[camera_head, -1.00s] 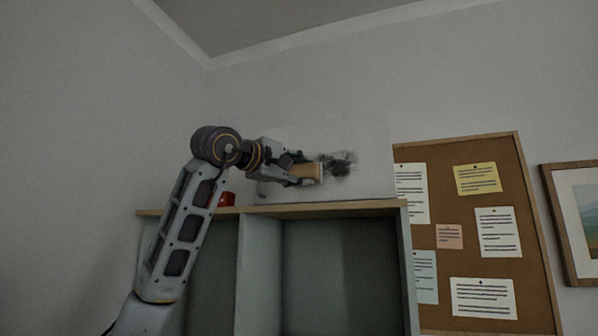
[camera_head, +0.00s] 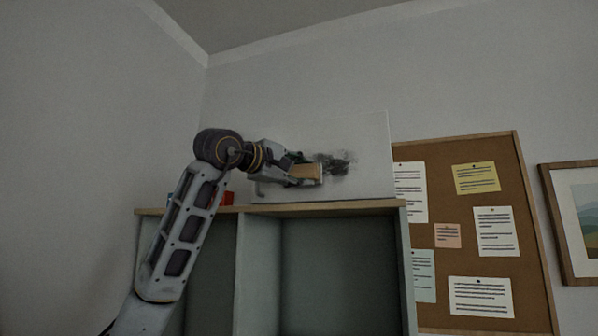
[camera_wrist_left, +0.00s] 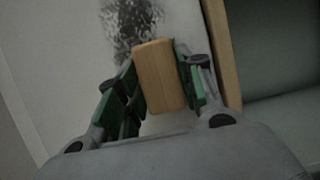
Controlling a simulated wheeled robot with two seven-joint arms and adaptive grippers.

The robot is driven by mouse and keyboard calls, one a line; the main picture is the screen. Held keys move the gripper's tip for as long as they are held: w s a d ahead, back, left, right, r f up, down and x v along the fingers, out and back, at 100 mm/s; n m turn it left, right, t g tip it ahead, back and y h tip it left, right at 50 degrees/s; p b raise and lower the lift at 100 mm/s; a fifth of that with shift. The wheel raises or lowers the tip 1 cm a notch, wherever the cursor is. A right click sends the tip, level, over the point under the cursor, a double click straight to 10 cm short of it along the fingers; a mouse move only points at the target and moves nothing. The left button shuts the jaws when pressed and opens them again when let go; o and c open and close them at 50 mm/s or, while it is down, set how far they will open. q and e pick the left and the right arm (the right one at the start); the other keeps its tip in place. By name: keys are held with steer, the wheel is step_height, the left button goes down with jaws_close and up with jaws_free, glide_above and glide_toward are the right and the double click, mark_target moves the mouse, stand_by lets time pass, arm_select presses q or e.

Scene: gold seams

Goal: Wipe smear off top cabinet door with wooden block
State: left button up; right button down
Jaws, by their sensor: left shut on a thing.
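The top cabinet door (camera_head: 372,140) is a white upright panel above the cabinet top. A dark smear (camera_head: 338,163) is on it; the smear also shows in the left wrist view (camera_wrist_left: 127,25). My left gripper (camera_head: 302,175) is shut on the wooden block (camera_head: 306,172), just left of and slightly below the smear. In the left wrist view the tan block (camera_wrist_left: 160,75) sits between the green finger pads. The block's front end is close to the door; I cannot tell whether it touches. My right gripper is not in view.
The cabinet's wooden top edge (camera_head: 340,208) runs just below the gripper, over open grey compartments. A small red item (camera_head: 227,198) stands on it behind my arm. A corkboard with notes (camera_head: 435,237) hangs to the right, then a framed picture (camera_head: 580,220).

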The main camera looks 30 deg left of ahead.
mark_target(314, 170)
arm_select(q)
steer(key=shift+w+a, duration=0.1)
steer(key=shift+w, duration=0.2)
stand_by(0.4)
steer(key=shift+w+d+p, duration=0.15)
steer(key=shift+d+p, duration=0.25)
steer(key=shift+d, duration=0.45)
steer(key=shift+w+d+p, duration=0.15)
steer(key=shift+d+p, duration=0.25)
steer(key=shift+d, duration=0.45)
steer(key=shift+d, duration=0.2)
steer(key=shift+w+d+r+p, duration=0.1)
steer(key=shift+w+d+p, duration=0.2)
steer(key=shift+d, duration=0.35)
steer(key=shift+w+d+p, duration=0.15)
steer(key=shift+d+p, duration=0.2)
steer(key=shift+d, duration=0.5)
steer(key=shift+w, duration=0.1)
